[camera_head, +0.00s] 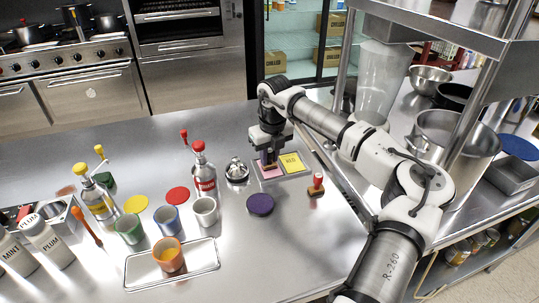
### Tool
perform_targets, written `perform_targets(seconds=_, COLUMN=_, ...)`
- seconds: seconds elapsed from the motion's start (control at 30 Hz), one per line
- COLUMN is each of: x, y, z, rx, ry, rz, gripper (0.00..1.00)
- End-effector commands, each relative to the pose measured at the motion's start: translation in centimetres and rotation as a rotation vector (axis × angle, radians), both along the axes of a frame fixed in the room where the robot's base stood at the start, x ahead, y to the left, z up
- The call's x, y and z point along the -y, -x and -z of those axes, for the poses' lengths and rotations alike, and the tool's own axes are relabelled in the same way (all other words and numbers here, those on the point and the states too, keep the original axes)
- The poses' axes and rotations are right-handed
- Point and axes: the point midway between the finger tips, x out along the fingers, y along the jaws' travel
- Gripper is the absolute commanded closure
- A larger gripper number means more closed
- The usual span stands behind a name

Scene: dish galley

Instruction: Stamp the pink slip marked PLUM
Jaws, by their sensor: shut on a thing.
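A pink slip (270,173) lies on the left half of a grey tray (282,178) on the steel counter. Its marking is hidden or too small to read. A yellow slip (293,162) with dark lettering lies right beside it. My gripper (268,157) points down over the pink slip and is shut on a small brownish-purple thing, probably a stamp, mostly hidden by the fingers. I cannot tell whether it touches the slip. Another stamp with a red handle (317,180) stands upright to the right of the tray.
A purple disc (260,204) lies in front of the tray, and a silver bell-like object (236,170) stands left. Further left are a red-labelled bottle (204,175), cups (168,220) and another tray (205,265). A shelf post (343,60) rises behind my arm.

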Motion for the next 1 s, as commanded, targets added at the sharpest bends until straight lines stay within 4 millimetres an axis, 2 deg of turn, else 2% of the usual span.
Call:
perform_targets(seconds=0.63, x=0.0, y=0.0, z=0.0, rx=-0.001, ry=0.000, rz=0.000, gripper=0.93)
perform_targets(seconds=1.0, x=0.0, y=0.0, z=-2.9, rx=0.001, ry=0.000, rz=0.000, gripper=0.93)
